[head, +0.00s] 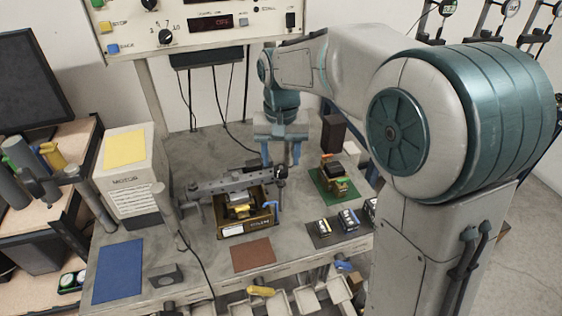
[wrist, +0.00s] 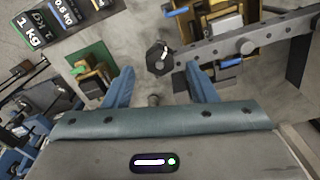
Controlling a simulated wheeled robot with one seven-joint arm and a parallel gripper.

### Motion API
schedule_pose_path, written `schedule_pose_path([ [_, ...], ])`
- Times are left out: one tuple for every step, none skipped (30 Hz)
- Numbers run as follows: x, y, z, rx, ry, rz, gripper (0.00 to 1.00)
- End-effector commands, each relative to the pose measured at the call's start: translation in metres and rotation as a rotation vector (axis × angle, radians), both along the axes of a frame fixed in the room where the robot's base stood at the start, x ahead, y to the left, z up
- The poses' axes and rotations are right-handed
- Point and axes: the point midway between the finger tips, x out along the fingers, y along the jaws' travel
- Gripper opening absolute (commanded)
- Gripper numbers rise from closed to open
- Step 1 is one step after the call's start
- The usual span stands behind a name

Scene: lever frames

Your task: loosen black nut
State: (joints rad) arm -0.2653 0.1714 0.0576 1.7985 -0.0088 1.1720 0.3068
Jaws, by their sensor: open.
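The black nut (wrist: 158,58) is a dark hexagonal knob with a small white mark, at the end of a grey bar (wrist: 240,44) with bolt heads along it. In the head view the nut (head: 280,172) is small and dark at the right end of the bar (head: 225,182). My gripper (wrist: 160,68) has its blue fingers open, one on each side of the nut's line in the wrist view. In the head view my gripper (head: 281,162) points down over that end of the bar. I cannot tell whether the fingers touch the nut.
A brown box fixture (head: 247,222) with yellow parts stands under the bar. A green mat with a yellow and brown fixture (head: 333,178) stands to the right. Black weights (head: 348,219) sit near the front edge. A motor box (head: 130,175) stands left.

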Motion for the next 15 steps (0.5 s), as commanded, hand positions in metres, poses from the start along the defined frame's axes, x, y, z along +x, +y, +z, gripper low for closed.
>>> schedule_pose_path([
  [0.0,0.0,-0.007,-0.001,0.003,0.0,0.52],
  [0.0,0.0,-0.011,-0.001,0.003,0.0,0.52],
  [0.0,0.0,-0.015,-0.001,0.002,0.0,0.52],
  [0.0,0.0,-0.018,-0.001,0.002,0.0,0.52],
  [0.0,0.0,-0.021,-0.001,0.002,0.0,0.52],
  [0.0,0.0,-0.023,-0.001,0.002,0.0,0.52],
  [0.0,0.0,-0.025,0.0,0.001,0.0,0.52],
  [0.0,0.0,-0.026,0.0,0.0,0.0,0.52],
  [0.0,0.0,-0.027,0.0,-0.001,0.0,0.52],
  [0.0,0.0,-0.027,0.0,-0.001,0.0,0.52],
  [0.0,0.0,-0.027,0.0,-0.001,0.0,0.52],
  [0.0,0.0,-0.027,0.0,-0.001,0.0,0.52],
  [0.0,0.0,-0.027,0.0,-0.001,0.0,0.52],
  [0.0,0.0,-0.027,0.0,-0.001,0.0,0.52],
  [0.0,0.0,-0.027,0.0,-0.001,0.0,0.52],
])
